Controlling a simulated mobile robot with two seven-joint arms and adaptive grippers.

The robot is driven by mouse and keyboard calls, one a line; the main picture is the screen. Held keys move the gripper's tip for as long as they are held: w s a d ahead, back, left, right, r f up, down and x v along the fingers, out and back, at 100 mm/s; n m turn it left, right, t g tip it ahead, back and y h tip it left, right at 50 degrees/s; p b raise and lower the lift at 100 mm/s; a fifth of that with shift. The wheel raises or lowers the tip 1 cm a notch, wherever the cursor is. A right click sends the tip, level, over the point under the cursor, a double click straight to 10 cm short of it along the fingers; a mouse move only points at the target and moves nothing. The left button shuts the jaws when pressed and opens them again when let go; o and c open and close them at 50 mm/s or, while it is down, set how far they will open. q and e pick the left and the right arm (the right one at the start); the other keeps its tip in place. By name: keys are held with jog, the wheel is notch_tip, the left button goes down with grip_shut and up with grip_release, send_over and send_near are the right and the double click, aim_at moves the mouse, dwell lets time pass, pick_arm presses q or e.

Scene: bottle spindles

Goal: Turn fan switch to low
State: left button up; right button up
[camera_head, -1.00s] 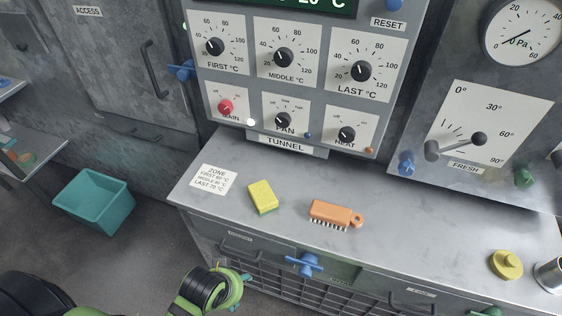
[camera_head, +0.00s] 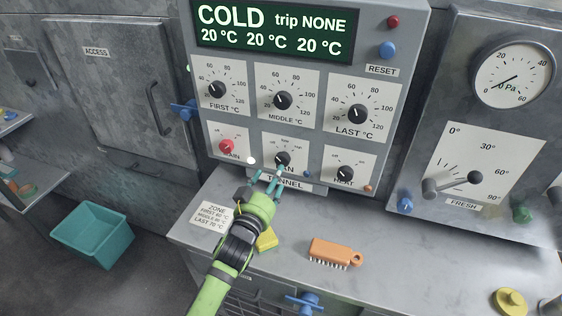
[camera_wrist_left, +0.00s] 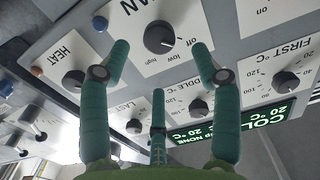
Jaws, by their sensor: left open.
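The black fan switch knob (camera_head: 283,159) is on the lower middle plate of the tunnel panel. In the left wrist view the same fan knob (camera_wrist_left: 159,38) shows large and upside down, with labels off, low and high around it. Its white mark appears to point toward off. My left gripper (camera_head: 269,173) is open just in front of the knob, partly covering the fan label. In the wrist view its teal fingers stand on either side of the knob, with a third finger below. Contact cannot be told. My right gripper is not in view.
The red main knob (camera_head: 226,146) and black heat knob (camera_head: 345,174) flank the fan plate. The display (camera_head: 272,30) reads COLD, trip NONE. Below my arm a yellow sponge (camera_head: 267,240) is partly hidden. An orange brush (camera_head: 335,252) lies on the grey worktop.

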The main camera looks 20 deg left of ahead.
aim_at(281, 160)
pick_arm(q)
jog(key=shift+w+d+r+p, duration=0.1)
jog(key=shift+w+p, duration=0.2)
jog(key=shift+w, duration=1.5)
jog(key=shift+w+d+r+p, duration=0.1)
jog(key=shift+w+p, duration=0.2)
jog(key=shift+w, duration=1.45)
jog(key=shift+r, duration=0.1)
jog(key=c, duration=1.1)
